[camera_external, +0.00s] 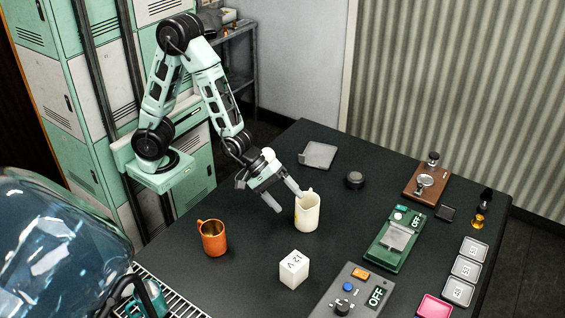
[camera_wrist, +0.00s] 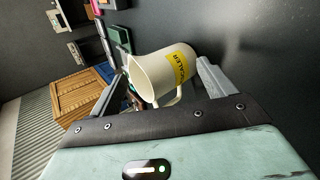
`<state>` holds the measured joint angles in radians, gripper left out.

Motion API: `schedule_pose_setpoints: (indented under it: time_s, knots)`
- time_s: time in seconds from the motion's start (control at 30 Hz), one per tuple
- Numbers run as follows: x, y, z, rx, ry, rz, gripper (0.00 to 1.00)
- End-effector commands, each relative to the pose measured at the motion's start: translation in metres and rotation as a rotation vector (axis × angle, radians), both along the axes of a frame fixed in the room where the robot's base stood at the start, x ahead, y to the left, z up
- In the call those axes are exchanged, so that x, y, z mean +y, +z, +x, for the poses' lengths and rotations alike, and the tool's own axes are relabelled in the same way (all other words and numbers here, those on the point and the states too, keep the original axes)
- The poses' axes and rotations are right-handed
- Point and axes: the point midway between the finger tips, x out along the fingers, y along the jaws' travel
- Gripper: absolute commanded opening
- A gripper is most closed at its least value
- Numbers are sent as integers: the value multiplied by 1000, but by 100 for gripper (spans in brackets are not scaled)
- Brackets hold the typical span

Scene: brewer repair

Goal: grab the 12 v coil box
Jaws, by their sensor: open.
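A small white box (camera_external: 294,270) stands on the dark table, front centre in the external view. Its marking reads like "12 V" upside down. My gripper (camera_external: 287,200) is open, above the table behind and left of this box, well apart from it. A cream mug (camera_external: 308,213) stands close by my gripper's right finger; I cannot tell whether they touch. In the wrist view the mug (camera_wrist: 165,75), with a yellow label, shows between my open fingers. I cannot make out the white box in the wrist view.
An orange mug (camera_external: 213,238) stands left of the white box. A grey control unit (camera_external: 350,296) and green device (camera_external: 396,240) stand to its right. Several labelled tiles (camera_external: 466,268) lie at the right edge. A wooden crate (camera_wrist: 85,97) shows in the wrist view.

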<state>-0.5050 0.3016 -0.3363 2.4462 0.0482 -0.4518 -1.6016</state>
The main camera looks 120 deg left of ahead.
Motion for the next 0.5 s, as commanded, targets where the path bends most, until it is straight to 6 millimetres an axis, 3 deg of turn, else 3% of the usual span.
schedule_pose_setpoints:
  time_s: [0.03,0.07,0.2,0.3,0.5]
  knots:
    - [-21,-15,16,-77,45,-126,82]
    - [-33,-15,26,-124,75,-209,82]
    - [-86,-9,59,-319,195,-634,82]
    - [-115,3,72,-416,256,-928,82]
    - [-142,25,80,-507,319,-1310,82]
